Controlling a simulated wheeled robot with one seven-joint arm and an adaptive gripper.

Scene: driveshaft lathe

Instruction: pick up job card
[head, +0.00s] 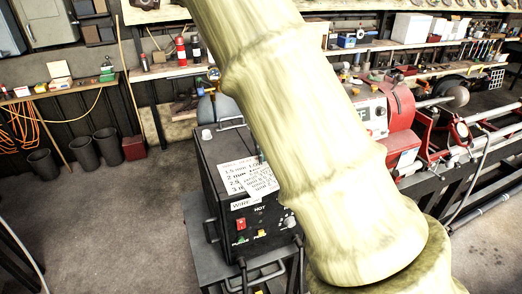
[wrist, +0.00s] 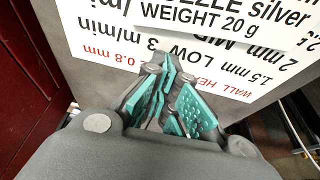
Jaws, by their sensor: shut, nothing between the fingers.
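The job card (wrist: 225,22) is a small white card with black print reading "NOZZLE silver" and "WEIGHT 20 g". In the wrist view it is at the top, partly cut off, overlapping a larger white chart (wrist: 240,78) with red and black print. My gripper (wrist: 170,82) has teal finger pads, shut and empty, in front of the chart and below the card's lower edge in the wrist view. My arm hides it in the head view.
The black machine (head: 215,160) carries switches and cables on its front. A red lathe (head: 400,110) stands to the right. Bins (head: 83,153) and a bench (head: 60,93) are at the back left. Floor (head: 110,220) at the left is clear.

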